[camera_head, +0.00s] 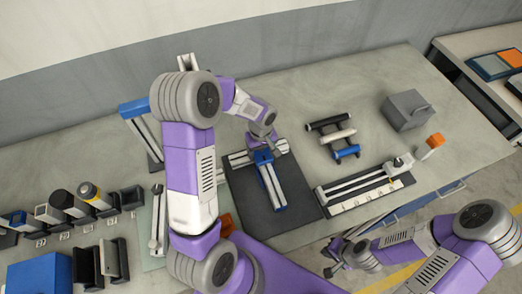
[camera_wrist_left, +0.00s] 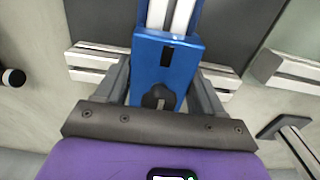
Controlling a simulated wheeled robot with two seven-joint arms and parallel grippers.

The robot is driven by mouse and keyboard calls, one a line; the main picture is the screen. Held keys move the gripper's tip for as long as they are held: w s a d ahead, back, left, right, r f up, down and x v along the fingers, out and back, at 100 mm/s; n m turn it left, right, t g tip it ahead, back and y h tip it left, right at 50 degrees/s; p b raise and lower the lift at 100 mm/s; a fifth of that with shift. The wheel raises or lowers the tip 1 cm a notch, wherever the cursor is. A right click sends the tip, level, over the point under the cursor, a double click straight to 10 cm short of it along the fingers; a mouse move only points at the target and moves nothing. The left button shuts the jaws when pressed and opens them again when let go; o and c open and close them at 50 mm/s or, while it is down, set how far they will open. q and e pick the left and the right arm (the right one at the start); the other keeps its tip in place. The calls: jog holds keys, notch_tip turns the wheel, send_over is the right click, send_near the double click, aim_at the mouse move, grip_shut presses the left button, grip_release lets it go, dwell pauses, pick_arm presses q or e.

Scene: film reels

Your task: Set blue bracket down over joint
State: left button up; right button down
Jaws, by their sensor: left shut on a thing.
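The blue bracket (camera_wrist_left: 165,72) is between the two fingers of my left gripper (camera_wrist_left: 165,100), which is shut on it. In the head view the blue bracket (camera_head: 263,157) and my left gripper (camera_head: 260,146) are over the top of the dark mat (camera_head: 300,172). A pale crosswise bar (camera_wrist_left: 95,62) runs out on both sides of the bracket, and a lengthwise bar (camera_wrist_left: 172,12) runs away from it. The joint where they meet is hidden under the bracket; I cannot tell whether it touches. My right gripper (camera_head: 335,258) is off the table's front edge, its fingers unclear.
A rack with black, white and blue rollers (camera_head: 337,136) and a grey box (camera_head: 407,110) stand right of the mat. A numbered rail (camera_head: 365,188) lies near the front edge. Several canisters (camera_head: 62,200) and a blue box (camera_head: 40,273) are at left.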

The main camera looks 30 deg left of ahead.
pick_arm(q)
jog(key=shift+s+f+b, duration=0.1)
jog(key=shift+f+b, duration=0.25)
jog(key=shift+f, duration=0.1)
jog(key=shift+d+f+b, duration=0.15)
jog(key=shift+f+b, duration=0.35)
jog(key=shift+f, duration=0.05)
jog(key=o, duration=1.3)
jog(key=shift+s, duration=0.1)
jog(key=shift+c, duration=0.2)
jog(key=shift+o, duration=0.4)
jog(key=shift+s+a+f, duration=0.15)
jog(key=shift+a, duration=0.15)
jog(key=r+p, duration=0.2)
jog(key=r, duration=0.1)
jog(key=r+p, duration=0.2)
jog(key=r, duration=0.2)
jog(key=r+p, duration=0.2)
jog(key=r, duration=0.1)
jog(key=shift+w+d+r+p, duration=0.15)
jog(key=shift+w+d+p, duration=0.15)
jog(key=shift+w, duration=0.1)
